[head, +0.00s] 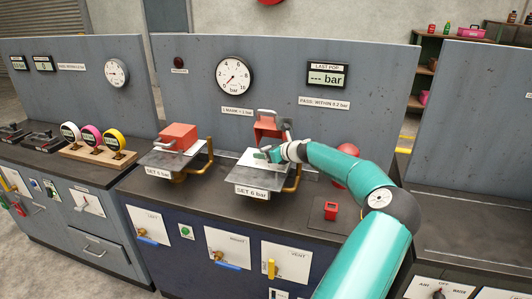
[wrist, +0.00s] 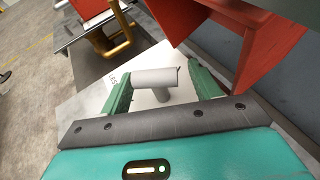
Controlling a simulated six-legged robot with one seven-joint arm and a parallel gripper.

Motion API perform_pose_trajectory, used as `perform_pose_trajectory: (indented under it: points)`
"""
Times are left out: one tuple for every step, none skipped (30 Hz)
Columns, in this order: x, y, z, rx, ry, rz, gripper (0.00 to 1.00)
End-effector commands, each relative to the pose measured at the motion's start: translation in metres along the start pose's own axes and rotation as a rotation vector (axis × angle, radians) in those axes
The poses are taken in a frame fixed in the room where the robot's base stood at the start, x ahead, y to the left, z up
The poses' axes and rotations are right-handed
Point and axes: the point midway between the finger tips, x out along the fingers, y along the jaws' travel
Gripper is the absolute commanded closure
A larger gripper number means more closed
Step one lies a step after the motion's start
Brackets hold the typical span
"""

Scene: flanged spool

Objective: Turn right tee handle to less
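The right tee handle (wrist: 154,78) is a pale grey crossbar on a short stem, seen in the wrist view in front of a white plate. In the head view my gripper hides it. My gripper (wrist: 160,82) is open, with one green finger near each end of the crossbar. I cannot tell whether either finger touches it. In the head view my gripper (head: 272,153) is over the right test stand, whose front label (head: 260,191) reads "SET 6 bar". A red block (head: 268,126) with a handle stands just behind the gripper; it also shows in the wrist view (wrist: 215,30).
A left stand with a red block (head: 178,137) is beside it. A round dial (head: 235,75) and a display (head: 327,75) reading "--- bar" are on the back panel. A red dome (head: 345,152) and a red switch (head: 330,210) are near my arm.

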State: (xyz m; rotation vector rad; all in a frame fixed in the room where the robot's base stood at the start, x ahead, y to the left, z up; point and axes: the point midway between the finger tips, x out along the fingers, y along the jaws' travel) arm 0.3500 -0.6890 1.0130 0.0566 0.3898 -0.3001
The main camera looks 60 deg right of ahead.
Motion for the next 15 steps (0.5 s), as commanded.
perform_pose_trajectory:
  points:
    - [0.0,0.0,-0.001,0.001,0.0,-0.001,0.27]
    - [0.0,0.0,-0.001,0.001,0.0,0.0,0.22]
    - [0.0,0.0,-0.001,0.001,0.0,0.0,0.22]
    - [0.0,0.0,0.0,0.001,0.0,0.001,0.22]
    - [0.0,0.0,0.0,0.001,0.0,0.001,0.22]
    - [0.0,0.001,0.0,0.001,0.0,0.002,0.22]
    - [0.0,0.001,0.0,0.001,0.0,0.002,0.22]
    - [0.0,0.001,0.0,0.001,0.0,0.002,0.22]
    - [0.0,0.001,0.0,0.001,0.0,0.002,0.22]
    - [-0.001,0.001,0.0,0.001,0.0,0.002,0.22]
    - [-0.002,0.001,0.0,0.001,0.0,0.002,0.22]
    - [-0.005,0.0,0.0,0.001,0.0,0.002,0.22]
    - [-0.008,0.0,0.0,0.001,0.0,0.001,0.22]
    - [-0.012,0.0,0.0,0.001,0.0,0.0,0.22]
    - [-0.017,0.0,0.0,0.001,0.001,0.0,0.22]
